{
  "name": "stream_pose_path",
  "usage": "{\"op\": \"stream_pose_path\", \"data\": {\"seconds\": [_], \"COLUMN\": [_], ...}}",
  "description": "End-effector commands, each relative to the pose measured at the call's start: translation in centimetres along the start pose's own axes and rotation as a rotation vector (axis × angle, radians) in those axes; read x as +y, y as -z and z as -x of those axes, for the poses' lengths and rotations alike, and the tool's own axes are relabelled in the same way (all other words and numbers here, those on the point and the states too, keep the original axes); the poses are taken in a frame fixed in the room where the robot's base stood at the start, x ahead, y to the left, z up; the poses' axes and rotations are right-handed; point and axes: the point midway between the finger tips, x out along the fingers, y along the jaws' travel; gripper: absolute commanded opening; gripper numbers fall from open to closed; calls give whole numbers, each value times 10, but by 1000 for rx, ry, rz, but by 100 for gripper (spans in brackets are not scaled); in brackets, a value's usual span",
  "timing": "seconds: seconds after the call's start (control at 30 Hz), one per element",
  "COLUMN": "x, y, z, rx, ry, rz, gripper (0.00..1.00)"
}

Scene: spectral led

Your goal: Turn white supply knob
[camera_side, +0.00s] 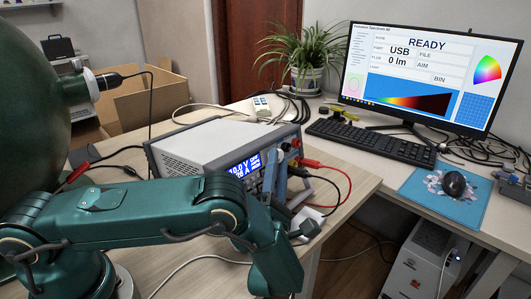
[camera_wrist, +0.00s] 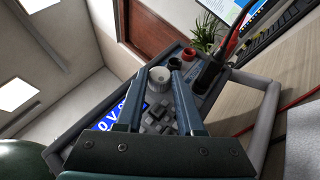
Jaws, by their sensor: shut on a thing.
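The white knob (camera_wrist: 158,80) is on the front panel of the grey bench power supply, which stands on the wooden desk in the side view (camera_side: 205,143). My gripper (camera_wrist: 160,72) is shut on the knob, with one blue-grey finger on each side of it. In the side view, my gripper (camera_side: 277,172) reaches up to the supply's front panel and hides the knob there. The blue display (camera_side: 244,166) is lit, but its digits are partly covered. The knob's turn angle cannot be read.
Red and black leads (camera_side: 318,165) are plugged in beside the knob, close to my gripper. A monitor (camera_side: 428,75) showing "USB 0 lm", a keyboard (camera_side: 372,142) and a mouse (camera_side: 454,184) are on the right-hand desk. A large green sphere (camera_side: 30,110) stands at left.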

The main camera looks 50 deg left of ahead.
Motion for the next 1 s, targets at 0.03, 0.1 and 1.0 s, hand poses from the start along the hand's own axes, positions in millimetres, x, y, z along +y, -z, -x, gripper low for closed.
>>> {"op": "stream_pose_path", "data": {"seconds": [0.03,0.1,1.0], "x": [0,0,-1], "y": [-2,-2,-2], "z": [0,0,33], "rx": [-5,-5,-7], "ry": [-4,-7,-3], "rz": [8,9,6], "gripper": [0,0,67]}}
